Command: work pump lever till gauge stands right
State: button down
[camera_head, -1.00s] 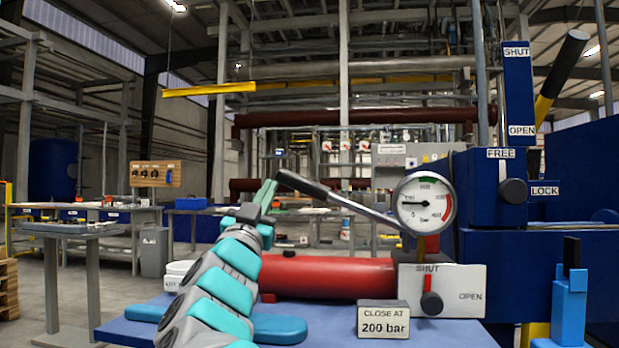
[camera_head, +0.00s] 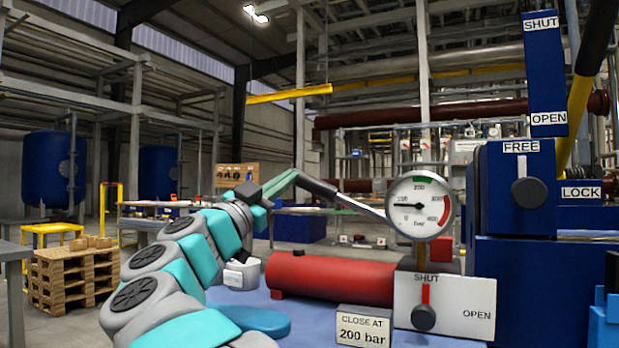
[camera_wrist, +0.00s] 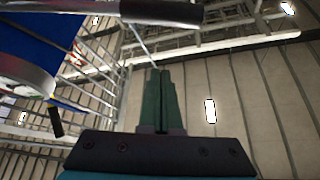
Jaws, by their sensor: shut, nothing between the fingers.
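The pump lever (camera_head: 322,189) slopes up to the left, from behind the gauge to a dark grip at its raised end. My gripper (camera_head: 290,176) has its green fingers shut and empty at the left end of that grip; I cannot tell if they touch. In the wrist view the shut fingers (camera_wrist: 160,72) point toward the dark grip (camera_wrist: 165,12), with a gap in the picture. The round gauge (camera_head: 419,206) has its needle pointing left, near the 100 mark; a green band sits at the top by 200. The sign (camera_head: 364,326) reads "CLOSE AT 200 bar".
The white valve block (camera_head: 462,303) has its knob's red pointer up at SHUT. A red cylinder (camera_head: 335,277) lies under the lever. A blue housing (camera_head: 518,190) with FREE/LOCK and SHUT/OPEN labels stands right. Wooden pallets (camera_head: 75,275) are at far left.

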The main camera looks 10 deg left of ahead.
jog(key=w+d+r+b, duration=0.1)
jog(key=w+d, duration=0.2)
jog(key=w, duration=0.5)
jog(key=shift+w+d, duration=0.35)
dwell(0.4)
jog(key=shift+w+a+f+n+t+y+p, duration=0.15)
jog(key=shift+a+f+n+t+y, duration=0.3)
jog(key=shift+f+n, duration=0.6)
jog(key=shift+w+a+f+n+t+y+p, duration=0.15)
jog(key=shift+a+f+n+t+y, duration=0.35)
jog(key=shift+f, duration=0.95)
jog(key=shift+w+a+f+n+t+y+p, duration=0.15)
jog(key=shift+a+f+n+y, duration=0.3)
jog(key=shift+f+n, duration=0.7)
jog(key=shift+d, duration=0.2)
